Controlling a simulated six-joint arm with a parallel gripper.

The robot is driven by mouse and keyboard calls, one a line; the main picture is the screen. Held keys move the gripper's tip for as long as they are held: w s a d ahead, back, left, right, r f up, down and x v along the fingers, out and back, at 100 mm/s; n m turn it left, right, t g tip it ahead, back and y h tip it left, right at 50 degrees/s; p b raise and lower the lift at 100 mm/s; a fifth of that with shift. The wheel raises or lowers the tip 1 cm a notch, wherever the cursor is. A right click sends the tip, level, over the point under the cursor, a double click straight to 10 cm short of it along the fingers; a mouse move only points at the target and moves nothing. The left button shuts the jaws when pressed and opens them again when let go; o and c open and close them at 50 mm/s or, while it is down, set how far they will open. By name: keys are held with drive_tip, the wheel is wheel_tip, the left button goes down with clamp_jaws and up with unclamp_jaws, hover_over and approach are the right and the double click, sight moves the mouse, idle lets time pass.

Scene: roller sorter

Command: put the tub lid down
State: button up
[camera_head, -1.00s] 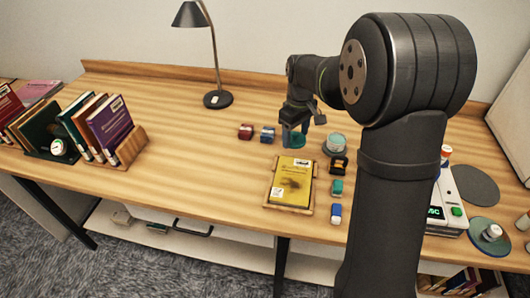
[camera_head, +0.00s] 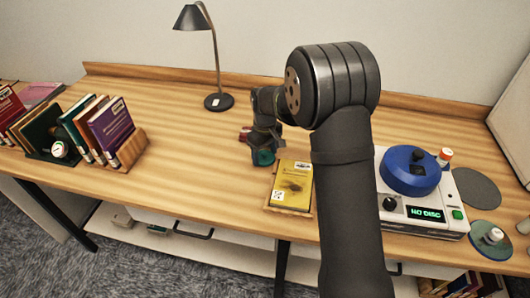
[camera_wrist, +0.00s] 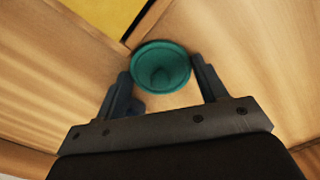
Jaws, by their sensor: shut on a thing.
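The tub lid (camera_wrist: 161,66) is a round teal disc with a raised rim. In the wrist view it sits between the two fingertips of my gripper (camera_wrist: 162,75), which is shut on it. In the head view the lid (camera_head: 263,158) shows at the lower end of my gripper (camera_head: 264,146), over the bare table just left of the yellow book. I cannot tell whether the lid touches the table. The tub is hidden behind my arm.
The yellow book (camera_head: 292,183) lies on a wooden tray (camera_head: 289,211) close to the lid. A red block (camera_head: 244,134) is partly hidden behind my gripper. A white disc player (camera_head: 449,216) stands right of my arm.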

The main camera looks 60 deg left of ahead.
sight(265, 154)
drive_tip(key=shift+f, duration=0.1)
drive_tip(key=o, duration=1)
drive_tip(key=shift+c, duration=0.2)
wheel_tip(265, 154, up, 12)
